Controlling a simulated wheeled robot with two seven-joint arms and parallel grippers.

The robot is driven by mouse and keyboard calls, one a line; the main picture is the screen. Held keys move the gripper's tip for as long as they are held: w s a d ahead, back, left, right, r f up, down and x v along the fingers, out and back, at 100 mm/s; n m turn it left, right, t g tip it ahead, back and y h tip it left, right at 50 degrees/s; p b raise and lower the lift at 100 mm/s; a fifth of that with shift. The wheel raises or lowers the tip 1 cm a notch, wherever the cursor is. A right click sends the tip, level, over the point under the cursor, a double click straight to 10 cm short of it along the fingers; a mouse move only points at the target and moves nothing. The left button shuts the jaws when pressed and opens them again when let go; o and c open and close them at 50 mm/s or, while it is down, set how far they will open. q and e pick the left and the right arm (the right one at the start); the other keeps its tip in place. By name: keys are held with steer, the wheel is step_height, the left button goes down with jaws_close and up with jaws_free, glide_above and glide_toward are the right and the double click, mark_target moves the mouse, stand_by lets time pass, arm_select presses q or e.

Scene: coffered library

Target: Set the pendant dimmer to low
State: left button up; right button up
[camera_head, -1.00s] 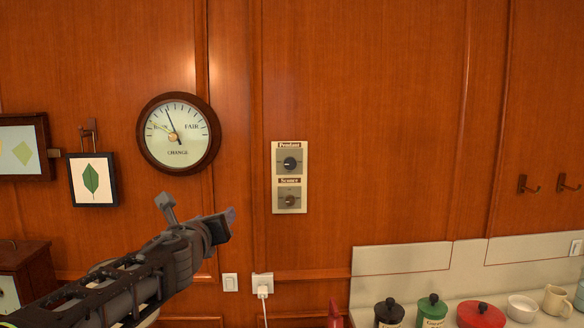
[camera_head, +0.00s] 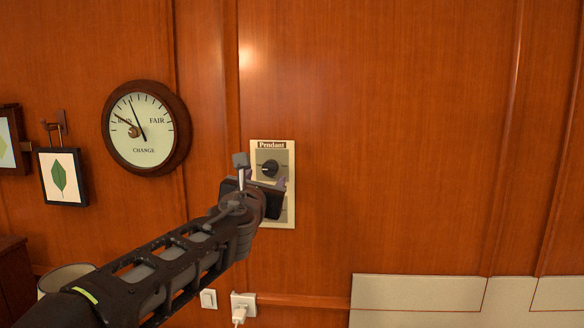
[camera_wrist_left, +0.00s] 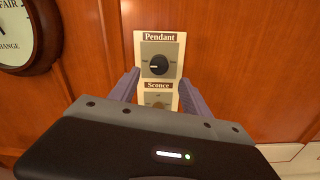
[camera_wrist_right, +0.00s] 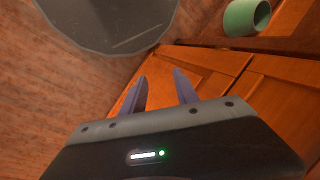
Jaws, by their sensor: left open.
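The Pendant dimmer has a round black knob (camera_head: 269,168) on the upper half of a cream wall plate (camera_head: 287,148). In the left wrist view the knob (camera_wrist_left: 157,65) shows a pale mark toward its left side. The Sconce knob (camera_wrist_left: 158,105) is below it, partly hidden by my gripper body; in the head view my gripper covers it. My left gripper (camera_head: 266,182) is open and empty in front of the plate, just below the Pendant knob in the picture. Contact cannot be told. My right gripper (camera_wrist_right: 161,82) is open and empty, away from the dimmer.
A round barometer (camera_head: 145,128) and a framed leaf picture (camera_head: 62,176) hang to the left. A light switch (camera_head: 208,298) and a socket with a plug (camera_head: 243,304) are below. The panel right of the plate is clear. A green cup (camera_wrist_right: 246,17) shows near my right gripper.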

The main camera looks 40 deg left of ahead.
mark_target(269, 170)
arm_select(q)
steer(key=shift+s+r, duration=0.1)
steer(key=shift+s, duration=0.1)
steer(key=p+x, duration=0.1)
steer(key=x, duration=0.7)
steer(key=shift+c, duration=0.2)
jaws_close()
stand_by(0.6)
